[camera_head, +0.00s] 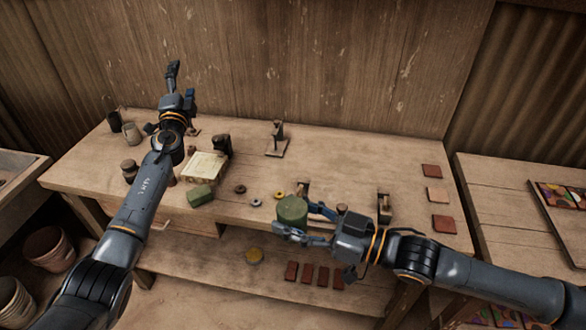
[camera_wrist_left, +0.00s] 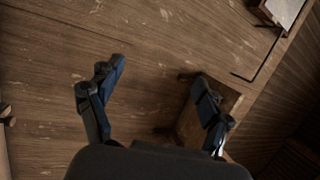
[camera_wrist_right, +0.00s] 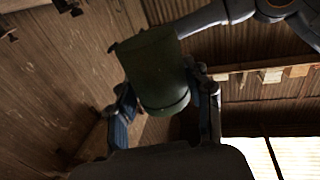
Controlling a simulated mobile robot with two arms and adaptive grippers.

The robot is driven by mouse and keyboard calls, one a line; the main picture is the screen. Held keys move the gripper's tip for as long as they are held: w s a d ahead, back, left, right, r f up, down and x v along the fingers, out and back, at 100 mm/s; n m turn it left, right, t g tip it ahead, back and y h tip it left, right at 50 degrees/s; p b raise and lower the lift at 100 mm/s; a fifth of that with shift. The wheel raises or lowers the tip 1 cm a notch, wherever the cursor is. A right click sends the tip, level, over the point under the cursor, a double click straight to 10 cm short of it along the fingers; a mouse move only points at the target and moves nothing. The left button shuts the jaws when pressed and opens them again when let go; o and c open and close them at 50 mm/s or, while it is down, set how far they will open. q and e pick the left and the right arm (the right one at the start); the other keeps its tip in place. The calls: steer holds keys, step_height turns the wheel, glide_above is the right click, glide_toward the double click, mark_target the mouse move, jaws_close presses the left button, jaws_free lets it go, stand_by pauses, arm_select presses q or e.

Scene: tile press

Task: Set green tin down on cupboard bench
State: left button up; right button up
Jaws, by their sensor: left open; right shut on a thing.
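The green tin (camera_head: 292,211) is a short cylinder, held by my right gripper (camera_head: 298,222) over the front edge of the wooden bench (camera_head: 350,160). In the right wrist view the tin (camera_wrist_right: 155,70) sits between the two fingers of my right gripper (camera_wrist_right: 165,105). Whether the tin touches the bench cannot be told. My left gripper (camera_head: 172,75) is raised at the back left, in front of the wooden wall. In the left wrist view its fingers (camera_wrist_left: 155,100) are spread apart with nothing between them.
On the bench stand a green block (camera_head: 200,195), a pale book-like block (camera_head: 205,166), dark rings (camera_head: 240,189), a small press (camera_head: 277,140) and several red-brown tiles (camera_head: 431,171).

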steer(key=shift+r, duration=0.1)
arm_select(q)
steer(key=s+d+r+m+g+h, duration=0.1)
steer(key=d+r+m+h, duration=0.4)
steer(key=d, duration=0.4)
steer(key=s+d+r+m+g+h, duration=0.15)
steer(key=d+r+m+h, duration=0.25)
steer(key=d+r+h, duration=0.4)
steer(key=s+d+r+m+g+h, duration=0.1)
steer(key=s+d+m+g+h, duration=0.1)
steer(key=s+d+m+g, duration=0.5)
steer(key=s+d+r+m+g+h, duration=0.1)
steer(key=s+d+m+g+h, duration=0.2)
steer(key=d, duration=0.7)
steer(key=s+d+f+m+g+y, duration=0.25)
steer(key=s+d+g, duration=0.25)
steer(key=s, duration=0.4)
steer(key=m+g+y, duration=0.3)
steer(key=m+y, duration=0.1)
steer(key=y, duration=1)
glide_toward(293, 219)
steer(key=w, duration=0.1)
steer(key=w+d+f, duration=0.1)
steer(key=w, duration=0.1)
steer(key=shift+f, duration=0.25)
steer(key=shift+a+f+y, duration=0.2)
steer(key=shift+a+y, duration=0.05)
steer(key=shift+f, duration=0.35)
step_height(293, 219, down, 11)
